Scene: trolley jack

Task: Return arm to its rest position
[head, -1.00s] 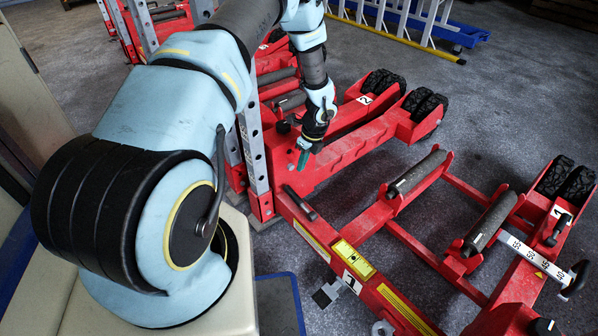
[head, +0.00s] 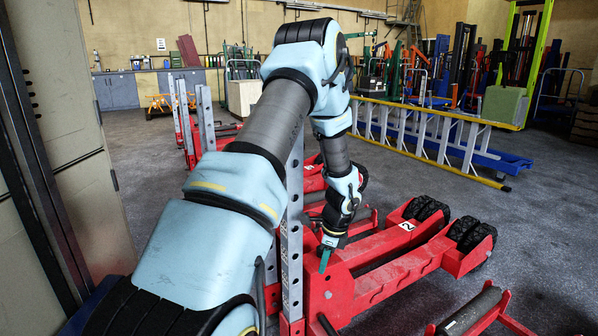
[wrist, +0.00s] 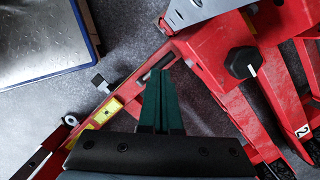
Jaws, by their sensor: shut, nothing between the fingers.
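My gripper (head: 325,260) hangs at the end of my bent arm in the head view, pointing down beside the red trolley jack (head: 385,262) marked 2. Its green fingers (wrist: 162,100) lie close together in the wrist view, with nothing seen between them. Below them in the wrist view is a red frame (wrist: 135,92) with a yellow label. A black knob (wrist: 241,62) on red metal is to the right of the fingers. I cannot tell whether the fingertips touch the red metal.
A blue-edged metal plate (wrist: 45,40) shows in the wrist view. Grey floor (head: 540,230) is open at the right.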

